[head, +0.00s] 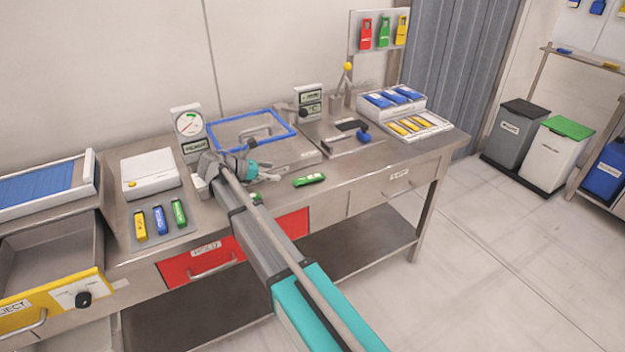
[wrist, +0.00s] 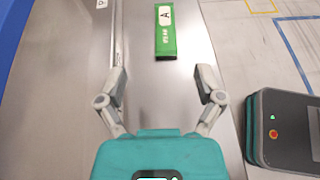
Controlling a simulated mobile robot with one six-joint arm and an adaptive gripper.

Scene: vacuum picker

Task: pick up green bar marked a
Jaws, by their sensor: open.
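The green bar marked A (wrist: 166,36) lies flat on the steel bench, ahead of my gripper in the wrist view. Its white label with the letter A faces up. In the head view a green bar (head: 309,180) lies near the bench's front edge, to the right of my gripper (head: 272,175). In the wrist view my gripper (wrist: 161,80) is open and empty, with its fingers spread wide. The bar lies beyond the fingertips, roughly between their lines, and is not touched.
Another green bar (head: 179,213) lies on a mat with a blue bar (head: 160,220) and a yellow bar (head: 140,225). A blue-framed unit (head: 252,128) stands behind my gripper. A dark device (wrist: 285,130) shows at the wrist view's right. Bare bench surrounds the bar.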

